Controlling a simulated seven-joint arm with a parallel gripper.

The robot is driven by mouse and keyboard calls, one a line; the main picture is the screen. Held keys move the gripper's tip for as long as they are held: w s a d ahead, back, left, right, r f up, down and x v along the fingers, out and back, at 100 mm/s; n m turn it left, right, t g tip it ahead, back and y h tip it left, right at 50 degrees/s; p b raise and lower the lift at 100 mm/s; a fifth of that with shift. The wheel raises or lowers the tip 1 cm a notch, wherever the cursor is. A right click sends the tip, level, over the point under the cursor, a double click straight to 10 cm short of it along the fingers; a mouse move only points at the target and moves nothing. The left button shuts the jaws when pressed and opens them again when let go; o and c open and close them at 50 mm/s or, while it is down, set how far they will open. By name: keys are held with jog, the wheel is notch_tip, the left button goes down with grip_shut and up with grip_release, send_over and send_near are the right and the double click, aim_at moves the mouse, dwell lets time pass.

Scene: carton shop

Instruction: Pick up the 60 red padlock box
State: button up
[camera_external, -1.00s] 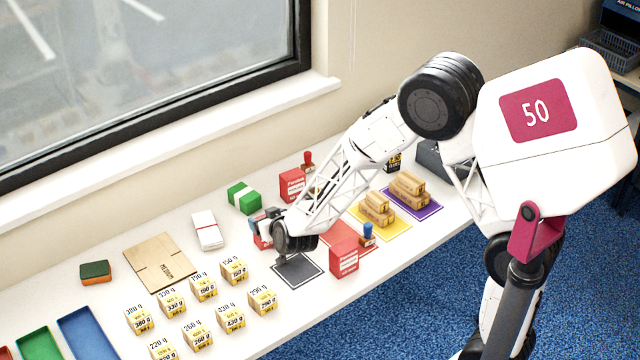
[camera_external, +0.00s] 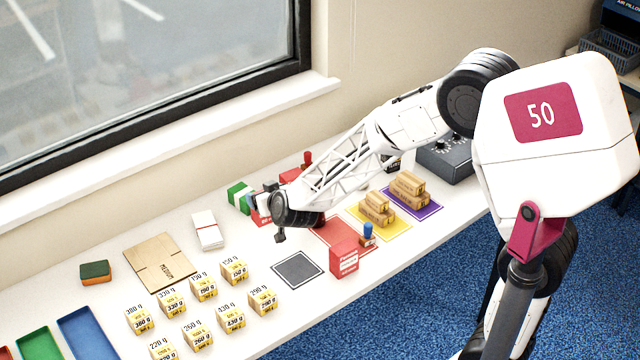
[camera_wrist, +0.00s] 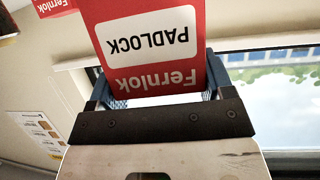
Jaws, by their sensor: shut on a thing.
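A red box (camera_wrist: 150,35) with a white PADLOCK label and Fernlok lettering, upside down, fills the top middle of the wrist view. My gripper (camera_wrist: 162,82) is shut on it, with blue fingers at its two sides. No number 60 shows on the visible face. In the external view my gripper (camera_external: 262,202) is above the back part of the table, left of the red mat (camera_external: 330,232). The held red box (camera_external: 262,217) is partly hidden there by my wrist. Another red Fernlok box (camera_external: 344,259) stands at the front edge of the red mat.
A green-and-white box (camera_external: 240,197) stands close to my gripper. Weight-marked boxes (camera_external: 203,289) stand in front. The dark grey square (camera_external: 297,269) is empty.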

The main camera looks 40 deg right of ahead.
notch_tip(320, 180, up, 9)
jog(key=shift+r, duration=0.1)
dwell(0.5)
dwell(0.4)
